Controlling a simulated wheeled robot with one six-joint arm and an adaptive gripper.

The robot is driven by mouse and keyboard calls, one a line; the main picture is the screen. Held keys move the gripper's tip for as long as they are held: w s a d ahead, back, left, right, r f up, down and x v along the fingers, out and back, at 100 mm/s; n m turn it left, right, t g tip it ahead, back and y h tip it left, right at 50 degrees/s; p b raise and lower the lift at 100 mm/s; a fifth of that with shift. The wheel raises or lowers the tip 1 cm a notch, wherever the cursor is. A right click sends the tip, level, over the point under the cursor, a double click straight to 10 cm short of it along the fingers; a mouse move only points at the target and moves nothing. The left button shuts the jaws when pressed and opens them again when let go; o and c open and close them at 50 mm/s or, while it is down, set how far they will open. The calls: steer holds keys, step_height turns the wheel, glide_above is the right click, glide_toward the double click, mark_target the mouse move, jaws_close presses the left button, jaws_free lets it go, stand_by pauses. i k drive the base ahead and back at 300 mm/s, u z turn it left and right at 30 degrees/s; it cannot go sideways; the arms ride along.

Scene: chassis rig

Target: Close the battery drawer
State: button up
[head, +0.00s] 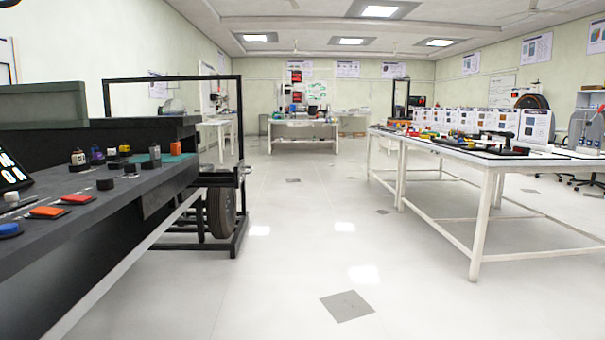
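The black chassis rig (222,250) stands at the left, with a long dark top, an upright black frame and a wheel (221,212) low at its far end. A dark panel (160,199) shows on its side below the top edge. I cannot tell whether this panel is the battery drawer, and no drawer can be made out clearly. My gripper is not in view.
Several small coloured blocks and buttons, including an orange one (48,212), sit on the rig's top. A white table (487,200) with parts and cards stands at the right. Another table (303,123) is at the back. The floor between is clear.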

mark_target(216, 173)
steer(key=z, duration=1.4)
steer(key=i, duration=1.3)
steer(key=u, duration=1.95)
